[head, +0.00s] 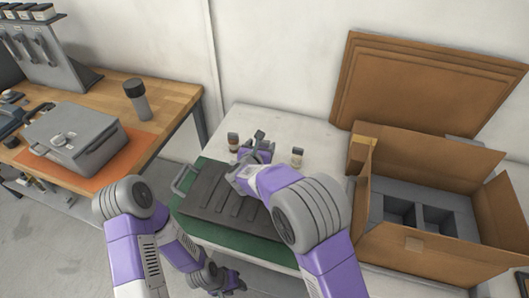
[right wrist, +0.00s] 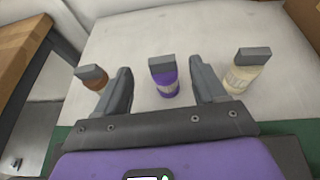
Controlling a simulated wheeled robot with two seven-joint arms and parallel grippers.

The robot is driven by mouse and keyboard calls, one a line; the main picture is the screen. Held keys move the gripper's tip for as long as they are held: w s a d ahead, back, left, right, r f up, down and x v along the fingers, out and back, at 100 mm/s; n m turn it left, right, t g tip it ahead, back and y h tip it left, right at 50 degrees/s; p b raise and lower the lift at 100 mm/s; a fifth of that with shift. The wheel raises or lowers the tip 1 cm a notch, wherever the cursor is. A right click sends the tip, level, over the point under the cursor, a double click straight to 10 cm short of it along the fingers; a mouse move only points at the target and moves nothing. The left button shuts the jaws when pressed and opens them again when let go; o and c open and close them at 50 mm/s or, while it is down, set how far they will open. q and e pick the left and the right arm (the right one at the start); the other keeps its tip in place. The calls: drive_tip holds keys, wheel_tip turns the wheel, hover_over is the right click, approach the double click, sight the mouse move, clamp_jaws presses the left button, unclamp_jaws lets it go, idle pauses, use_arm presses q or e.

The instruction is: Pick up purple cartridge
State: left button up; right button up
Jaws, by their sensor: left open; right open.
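In the head view my right gripper (head: 257,143) reaches over the table and hides the purple cartridge. My left gripper (head: 222,283) is low in the head view, in front of the table and away from the cartridges, and it is open.
A brown cartridge (right wrist: 94,79) stands left of the right gripper and a cream cartridge (right wrist: 244,74) right of it. A dark grey ribbed case (head: 205,205) lies on a green mat (head: 190,217). An open cardboard box (head: 405,250) with grey foam stands at right. A wooden workbench (head: 165,95) is at left.

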sight(264, 142)
drive_tip(key=x, duration=0.5)
drive_tip(key=shift+w+d+f+b, duration=0.2)
drive_tip(key=shift+f+b, duration=0.1)
drive_tip(key=shift+b, duration=0.05)
drive_tip(key=c, duration=1.1)
